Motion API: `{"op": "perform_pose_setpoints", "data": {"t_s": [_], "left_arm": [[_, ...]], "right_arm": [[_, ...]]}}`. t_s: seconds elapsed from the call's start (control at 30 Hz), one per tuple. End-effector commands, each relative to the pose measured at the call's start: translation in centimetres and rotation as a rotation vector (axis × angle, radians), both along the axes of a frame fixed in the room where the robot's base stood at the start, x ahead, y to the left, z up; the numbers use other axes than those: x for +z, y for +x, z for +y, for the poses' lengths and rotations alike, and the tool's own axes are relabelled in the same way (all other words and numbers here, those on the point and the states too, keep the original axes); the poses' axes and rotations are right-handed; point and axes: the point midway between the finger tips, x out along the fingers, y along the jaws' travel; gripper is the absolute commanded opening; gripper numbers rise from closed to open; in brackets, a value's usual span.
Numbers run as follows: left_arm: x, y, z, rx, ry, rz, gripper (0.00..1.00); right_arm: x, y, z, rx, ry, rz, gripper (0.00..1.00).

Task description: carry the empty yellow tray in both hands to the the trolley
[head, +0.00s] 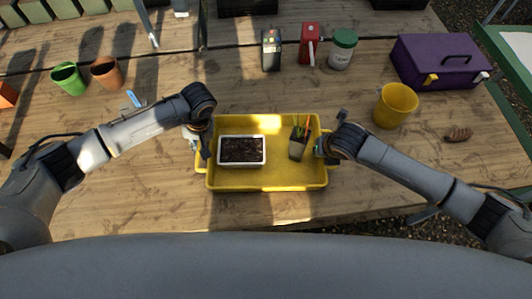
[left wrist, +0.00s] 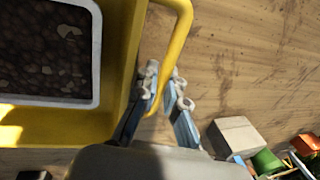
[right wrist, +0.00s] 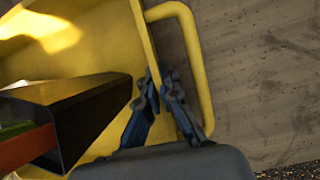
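The yellow tray (head: 265,181) is near the front of the wooden table; I cannot tell whether it touches the tabletop. It is not empty: a white container of dark soil (head: 242,151) sits at its left, and a dark pot with colored sticks (head: 297,148) leans at its right. My left gripper (head: 203,153) is at the tray's left side; its fingers (left wrist: 163,82) close in around the handle bar. My right gripper (head: 322,150) is at the right side; its fingers (right wrist: 158,85) straddle the tray's side wall inside the handle loop. No trolley is recognizable.
A yellow bucket (head: 396,106) and a brown lump (head: 458,134) stand to the right. The table's front edge is close.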

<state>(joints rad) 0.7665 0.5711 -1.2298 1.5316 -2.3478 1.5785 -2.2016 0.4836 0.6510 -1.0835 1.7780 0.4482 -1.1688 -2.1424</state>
Motion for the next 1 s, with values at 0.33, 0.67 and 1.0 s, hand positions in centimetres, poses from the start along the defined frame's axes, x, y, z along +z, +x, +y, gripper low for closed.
{"op": "perform_pose_setpoints", "data": {"t_s": [0.33, 0.67, 1.0], "left_arm": [[0.1, 0.1, 0.0, 0.001, 0.0, -0.001, 0.0], [1.7, 0.1, 0.0, 0.001, 0.0, -0.001, 0.0], [4.7, 0.0, 0.0, 0.001, 0.0, -0.001, 0.0]], "right_arm": [[0.1, 0.1, 0.0, 0.0, 0.0, -0.002, 0.0], [1.7, 0.1, 0.0, 0.0, 0.0, -0.003, 0.0], [4.8, 0.1, 0.0, -0.001, -0.001, -0.002, 0.0]]}}
